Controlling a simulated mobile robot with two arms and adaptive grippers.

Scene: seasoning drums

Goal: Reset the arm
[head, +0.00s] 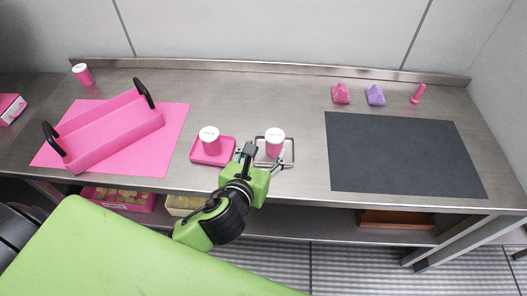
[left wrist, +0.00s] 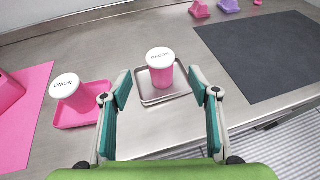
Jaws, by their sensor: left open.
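My left gripper (head: 262,158) is open and empty at the front edge of the counter. In the left wrist view its two teal-padded fingers (left wrist: 165,95) stand wide apart. A pink drum with a white lid (left wrist: 161,70) stands upright on a grey metal tray (left wrist: 152,93), beyond and between the fingers, apart from them. It also shows in the head view (head: 274,146). A second pink drum with a white lid labelled ONION (head: 210,143) stands on a pink tray (head: 196,156), left of the gripper. My right gripper is not in view.
A pink caddy with black handles (head: 112,127) sits on a pink mat (head: 178,125) at left. Another pink drum (head: 83,75) stands behind it. A dark mat (head: 400,155) lies bare at right, with pink (head: 341,94) and purple (head: 375,96) pieces behind it.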

